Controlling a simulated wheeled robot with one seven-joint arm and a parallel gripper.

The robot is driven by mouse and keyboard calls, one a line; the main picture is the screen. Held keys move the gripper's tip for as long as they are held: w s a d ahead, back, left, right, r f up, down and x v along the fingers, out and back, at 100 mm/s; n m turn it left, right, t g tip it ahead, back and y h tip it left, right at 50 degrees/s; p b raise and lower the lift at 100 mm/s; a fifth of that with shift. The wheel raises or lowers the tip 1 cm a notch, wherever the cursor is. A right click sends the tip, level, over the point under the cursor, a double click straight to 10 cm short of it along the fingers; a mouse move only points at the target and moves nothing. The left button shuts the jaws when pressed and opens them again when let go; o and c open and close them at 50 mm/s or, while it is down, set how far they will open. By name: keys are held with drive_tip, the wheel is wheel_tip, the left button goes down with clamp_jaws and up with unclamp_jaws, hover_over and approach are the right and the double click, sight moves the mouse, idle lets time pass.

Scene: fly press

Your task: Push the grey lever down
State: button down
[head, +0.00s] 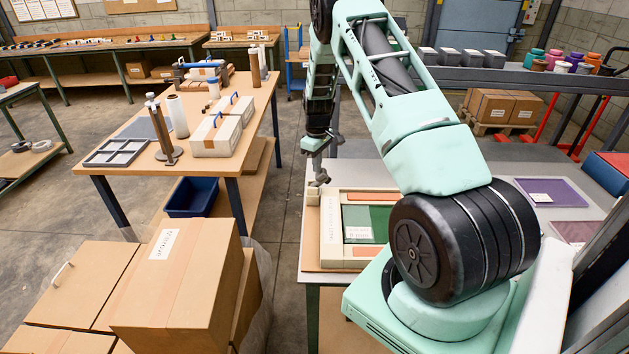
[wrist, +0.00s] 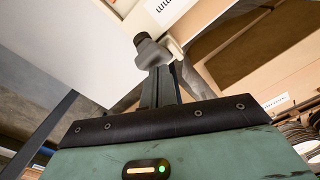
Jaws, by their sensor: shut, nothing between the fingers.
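I cannot make out a grey lever for certain in either view. My gripper (head: 319,181) is shut and empty, pointing down at the left edge of a grey bench (head: 312,240). It is just above or beside a small beige block (head: 312,196) at the corner of a beige frame (head: 330,237) with green and red panels. In the wrist view the dark grey fingertips (wrist: 150,48) are together. A pale beige piece (wrist: 176,50) shows close beside them; I cannot tell if they touch. My arm hides part of the bench.
A wooden table (head: 130,172) with boxes, a tray and a post stands to the left across a floor gap. Cardboard boxes (head: 185,270) are stacked at the front left. Purple panels (head: 550,192) lie on the bench's right side. A shelf with pots (head: 560,66) is behind.

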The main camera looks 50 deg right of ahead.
drive_tip(key=shift+f+b, duration=0.85)
drive_tip(key=shift+f, duration=0.55)
drive_tip(key=shift+r, duration=0.1)
wheel_tip(320, 180, up, 9)
drive_tip(key=p, duration=0.5)
